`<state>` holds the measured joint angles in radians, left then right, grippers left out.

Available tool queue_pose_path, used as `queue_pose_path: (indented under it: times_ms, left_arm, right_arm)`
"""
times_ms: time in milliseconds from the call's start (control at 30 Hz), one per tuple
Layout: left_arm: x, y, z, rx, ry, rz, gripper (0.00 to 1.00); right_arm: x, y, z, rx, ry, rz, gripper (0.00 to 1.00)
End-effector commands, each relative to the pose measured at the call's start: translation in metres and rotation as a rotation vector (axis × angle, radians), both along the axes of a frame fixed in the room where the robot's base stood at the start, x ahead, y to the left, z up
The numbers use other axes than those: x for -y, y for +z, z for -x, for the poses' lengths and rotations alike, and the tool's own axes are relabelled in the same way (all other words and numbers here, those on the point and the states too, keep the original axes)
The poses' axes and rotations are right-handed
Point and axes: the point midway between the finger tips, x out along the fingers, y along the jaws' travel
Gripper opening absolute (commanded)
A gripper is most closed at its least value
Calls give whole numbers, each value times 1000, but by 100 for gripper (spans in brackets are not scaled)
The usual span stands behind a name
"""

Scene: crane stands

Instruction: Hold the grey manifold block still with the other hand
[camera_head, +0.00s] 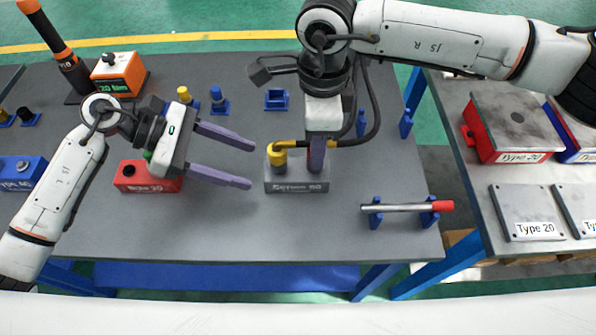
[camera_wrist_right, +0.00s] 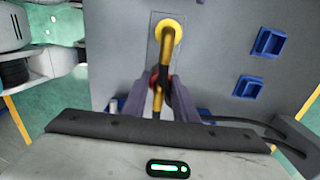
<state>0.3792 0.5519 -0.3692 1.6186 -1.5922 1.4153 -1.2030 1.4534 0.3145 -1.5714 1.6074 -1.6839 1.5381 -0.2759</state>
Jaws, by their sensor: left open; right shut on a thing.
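The grey manifold block (camera_head: 297,186) stands near the middle of the table, with pale lettering on its front. A yellow round piece (camera_head: 278,157) sits on its left part; it also shows in the wrist view (camera_wrist_right: 168,35). A yellow and black bar (camera_wrist_right: 158,72) runs from that piece to my right gripper (camera_head: 317,165). The right gripper points down over the block's right part, shut on the bar. My left gripper (camera_head: 251,162) is open and empty, its fingers apart and pointing at the block's left side, with a small gap visible.
A red block (camera_head: 150,186) labelled Type 20 lies beside the left gripper. A metal rod with a red end (camera_head: 400,207) rests on blue holders at the right. An orange box (camera_head: 120,74) and a torque tool (camera_head: 68,65) stand at back left. The table front is clear.

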Motion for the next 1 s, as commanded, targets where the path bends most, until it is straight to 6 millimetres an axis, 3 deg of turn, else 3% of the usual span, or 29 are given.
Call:
queue_pose_path:
  times_ms: [200, 500, 933, 1000]
  left_arm:
    - [28, -19, 1, -3, 1, 4, 59]
    - [54, -37, -1, -1, 3, 0, 59]
    - [59, -40, -1, -1, 4, 0, 59]
    - [59, -40, -1, -2, 5, 0, 48]
  right_arm:
    - [0, 0, 0, 1, 0, -1, 1]
    - [0, 0, 0, 1, 0, -1, 1]
    - [0, 0, 0, 0, 0, 0, 1]
    - [0, 0, 0, 0, 0, 0, 1]
